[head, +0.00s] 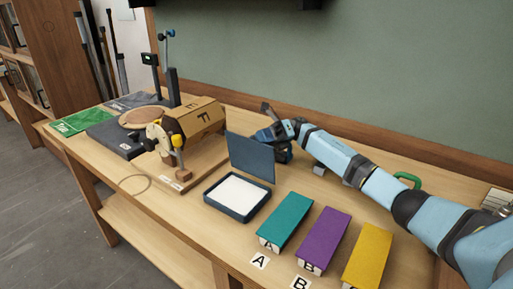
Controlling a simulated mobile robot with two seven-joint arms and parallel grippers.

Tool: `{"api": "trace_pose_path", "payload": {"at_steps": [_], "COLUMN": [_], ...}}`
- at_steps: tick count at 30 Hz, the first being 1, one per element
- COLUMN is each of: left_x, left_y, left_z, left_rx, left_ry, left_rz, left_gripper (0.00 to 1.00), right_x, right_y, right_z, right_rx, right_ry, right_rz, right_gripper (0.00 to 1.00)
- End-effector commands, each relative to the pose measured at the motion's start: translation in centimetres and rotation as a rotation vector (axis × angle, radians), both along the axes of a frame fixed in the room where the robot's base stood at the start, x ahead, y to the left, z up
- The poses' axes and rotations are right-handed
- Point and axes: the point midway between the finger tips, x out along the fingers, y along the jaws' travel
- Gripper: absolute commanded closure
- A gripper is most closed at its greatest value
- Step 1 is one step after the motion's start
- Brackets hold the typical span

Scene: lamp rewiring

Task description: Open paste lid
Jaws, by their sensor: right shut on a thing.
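The paste box (211,203) is a shallow dark blue tray with a flat white filling, on the table left of the teal block. Its dark blue lid (250,158) stands about upright at the tray's back edge, so the white inside is exposed. My right gripper (277,146) is at the lid's upper right edge, mostly behind it, and shut on the lid. The fingertips are partly hidden by the lid. My left gripper is out of view.
Teal (286,220), purple (324,239) and yellow (368,254) blocks stand right of the tray, with letter cards in front. A wooden fixture (195,125) with a wheel stands to the left. A green handle (407,180) lies behind my right arm. The table's front left is mostly clear.

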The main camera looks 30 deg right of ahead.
Motion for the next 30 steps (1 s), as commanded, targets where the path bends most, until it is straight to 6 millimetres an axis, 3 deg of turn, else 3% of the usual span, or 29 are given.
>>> {"api": "trace_pose_path", "payload": {"at_steps": [15, 16, 19, 30], "left_x": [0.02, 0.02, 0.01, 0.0], "left_y": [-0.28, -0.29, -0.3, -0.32], "left_z": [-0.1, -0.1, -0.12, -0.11], "left_rx": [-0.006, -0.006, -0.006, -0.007], "left_ry": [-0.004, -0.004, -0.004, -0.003], "left_rz": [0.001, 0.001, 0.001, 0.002], "left_gripper": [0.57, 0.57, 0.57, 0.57], "right_x": [0.07, 0.06, 0.07, 0.09], "right_y": [-0.15, -0.14, -0.15, -0.17], "right_z": [-0.14, -0.15, -0.14, 0.5], "right_rx": [0.019, 0.019, 0.019, 0.019], "right_ry": [0.01, 0.01, 0.01, 0.007], "right_rz": [0.002, 0.002, 0.002, 0.001], "right_gripper": [1.0, 0.69, 0.46, 0.46]}}
